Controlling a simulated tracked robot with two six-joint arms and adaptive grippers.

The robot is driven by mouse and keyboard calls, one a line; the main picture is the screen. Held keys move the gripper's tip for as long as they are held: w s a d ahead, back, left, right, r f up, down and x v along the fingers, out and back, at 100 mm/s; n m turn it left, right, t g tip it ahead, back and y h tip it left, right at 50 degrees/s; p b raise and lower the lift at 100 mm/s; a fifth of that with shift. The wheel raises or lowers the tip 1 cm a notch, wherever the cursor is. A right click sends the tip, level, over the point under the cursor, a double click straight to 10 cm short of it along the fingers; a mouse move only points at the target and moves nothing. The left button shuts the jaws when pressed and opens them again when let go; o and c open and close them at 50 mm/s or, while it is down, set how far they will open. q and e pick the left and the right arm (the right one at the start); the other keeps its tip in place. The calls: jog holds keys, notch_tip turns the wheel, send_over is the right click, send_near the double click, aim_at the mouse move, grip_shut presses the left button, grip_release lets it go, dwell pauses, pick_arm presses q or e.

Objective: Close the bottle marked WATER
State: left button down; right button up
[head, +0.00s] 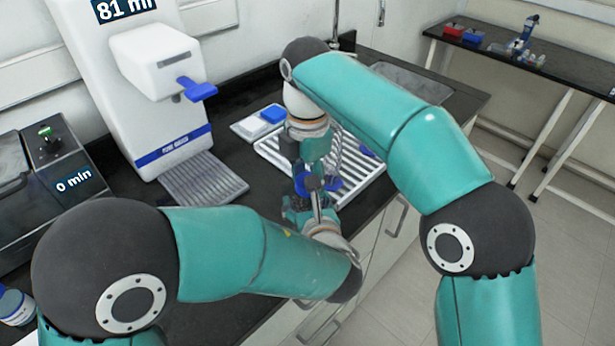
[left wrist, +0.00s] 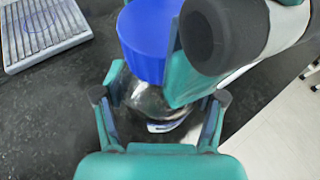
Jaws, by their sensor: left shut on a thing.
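A clear bottle (left wrist: 148,100) with a blue cap (left wrist: 150,40) shows in the left wrist view. My left gripper (left wrist: 160,97) is shut on the bottle's body, one finger on each side. The cap is over the bottle's top; whether it is seated cannot be told. In the head view the blue cap (head: 303,184) shows between my two grippers. My right gripper (head: 314,176) points down at the cap from above, with a finger beside it; its grip is unclear. The bottle's marking is hidden, and most of its body is covered in the head view.
A white dispenser (head: 150,90) reading 81 ml stands at the back left, with a ridged tray (head: 203,182) before it. A white rack (head: 362,175) lies behind my grippers. A 0 min device (head: 70,165) is at left. The counter's front edge is close to my left gripper.

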jog(key=m, duration=0.4)
jog(key=shift+m, duration=0.3)
jog(key=m, duration=1.5)
jog(key=shift+w+m, duration=0.1)
jog(key=shift+m, duration=0.2)
jog(key=m, duration=0.8)
jog(key=shift+m, duration=0.3)
jog(key=m, duration=0.3)
jog(key=o, duration=1.3)
